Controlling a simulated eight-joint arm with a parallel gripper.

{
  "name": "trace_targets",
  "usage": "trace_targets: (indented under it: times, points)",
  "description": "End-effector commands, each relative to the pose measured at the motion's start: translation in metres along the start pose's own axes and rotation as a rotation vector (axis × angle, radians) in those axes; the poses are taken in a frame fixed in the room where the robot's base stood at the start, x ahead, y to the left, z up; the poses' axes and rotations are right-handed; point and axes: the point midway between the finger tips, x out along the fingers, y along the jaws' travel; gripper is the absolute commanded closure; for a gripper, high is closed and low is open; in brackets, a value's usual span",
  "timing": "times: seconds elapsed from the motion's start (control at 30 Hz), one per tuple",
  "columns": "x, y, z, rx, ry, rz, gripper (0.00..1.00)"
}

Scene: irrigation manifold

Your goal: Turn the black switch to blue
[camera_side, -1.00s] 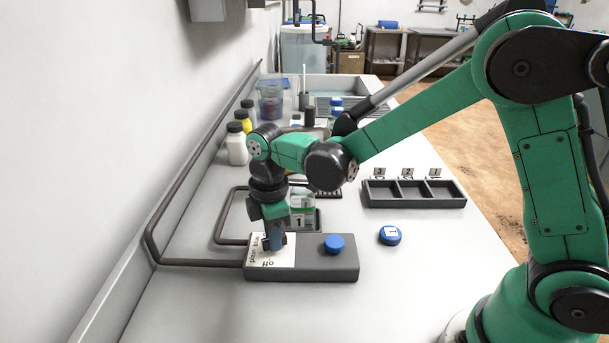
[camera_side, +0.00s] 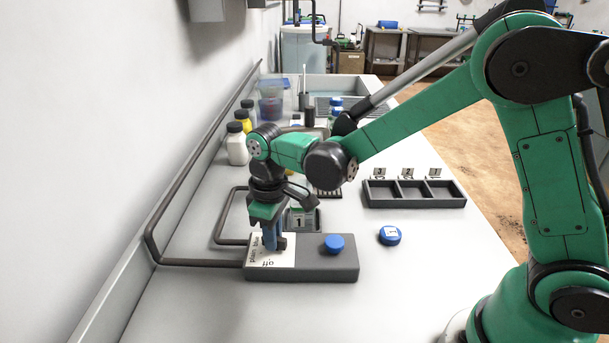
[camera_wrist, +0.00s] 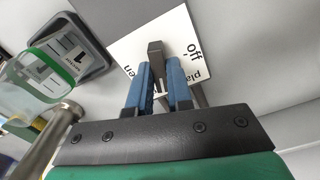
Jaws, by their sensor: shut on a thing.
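The black switch (camera_wrist: 155,56) sits on a white label plate (camera_wrist: 131,50) printed with "off" and other words partly covered by the fingers. In the side view the plate (camera_side: 285,262) is on the left part of a dark grey box (camera_side: 315,268), and "plain", "blue" and "off" show on it. My gripper (camera_side: 272,243) points down over the plate, and its blue fingers are shut on the switch. In the wrist view my gripper (camera_wrist: 159,75) has one finger on each side of the switch. Which word the switch points at is not clear.
A blue knob (camera_side: 334,243) is on the box's right part. A blue cap marked 1 (camera_side: 390,235) lies to its right. A three-compartment dark tray (camera_side: 414,203) and bottles (camera_side: 237,148) stand farther back. A pipe (camera_side: 190,262) meets the box's left side. The front table is clear.

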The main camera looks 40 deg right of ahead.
Motion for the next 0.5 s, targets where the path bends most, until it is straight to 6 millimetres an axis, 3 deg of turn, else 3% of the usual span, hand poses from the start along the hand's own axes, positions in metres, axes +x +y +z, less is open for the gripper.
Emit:
trace_targets:
  times: [0.5]
  points:
    - [0.0002,0.0,-0.0005,0.142,0.002,-0.001,1.0]
